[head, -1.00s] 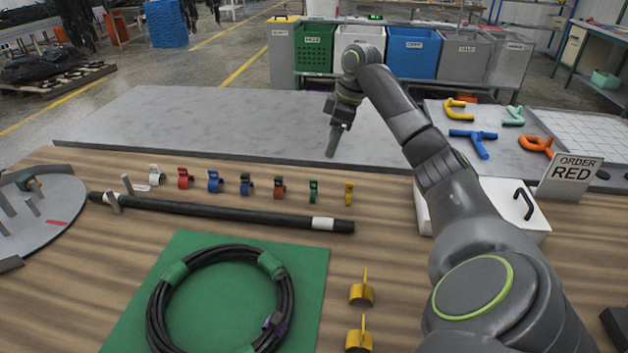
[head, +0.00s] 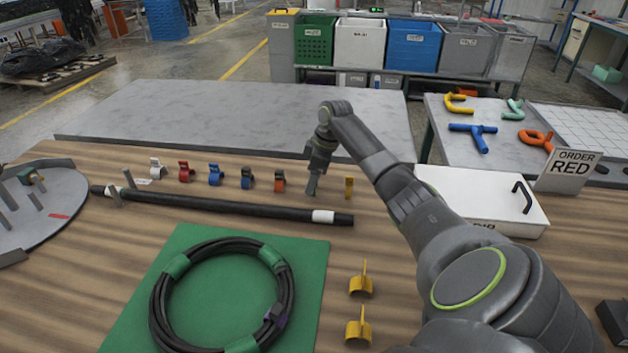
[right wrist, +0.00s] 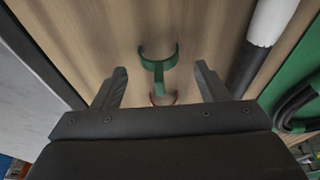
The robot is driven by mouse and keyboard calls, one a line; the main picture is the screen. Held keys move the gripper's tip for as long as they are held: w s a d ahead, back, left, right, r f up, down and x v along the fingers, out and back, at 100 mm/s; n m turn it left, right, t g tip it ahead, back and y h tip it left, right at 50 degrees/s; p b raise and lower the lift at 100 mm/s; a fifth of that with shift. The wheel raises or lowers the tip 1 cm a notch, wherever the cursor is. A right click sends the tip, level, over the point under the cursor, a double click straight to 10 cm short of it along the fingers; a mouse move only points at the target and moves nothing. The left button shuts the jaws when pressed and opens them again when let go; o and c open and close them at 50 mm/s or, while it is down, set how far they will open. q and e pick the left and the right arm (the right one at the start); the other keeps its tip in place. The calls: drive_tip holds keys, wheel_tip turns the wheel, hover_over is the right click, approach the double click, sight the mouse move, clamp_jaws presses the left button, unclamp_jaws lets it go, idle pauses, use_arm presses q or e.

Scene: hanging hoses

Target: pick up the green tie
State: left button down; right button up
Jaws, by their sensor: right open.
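The green tie (right wrist: 158,66) shows in the right wrist view as a green open clip with a short stem, standing on the wooden table. My right gripper (right wrist: 160,78) is open and empty, with one finger on each side of the tie and apart from it. How high the fingertips are above the table is unclear. My left gripper is not in view.
White, red and blue ties continue the row to the left. A black tube (head: 240,208) with a white end lies just in front. A coiled black hose (head: 158,300) rests on a green mat (head: 310,270). A white box (head: 480,195) stands right.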

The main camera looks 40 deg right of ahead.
drive_tip(key=shift+x, duration=0.9)
drive_tip(key=c, duration=1)
drive_tip(key=shift+c, duration=0.2)
wheel_tip(320, 180, up, 10)
drive_tip(key=shift+r, duration=0.1)
drive_tip(key=o, duration=0.3)
drive_tip(key=c, duration=0.3)
drive_tip(key=shift+c, duration=0.2)
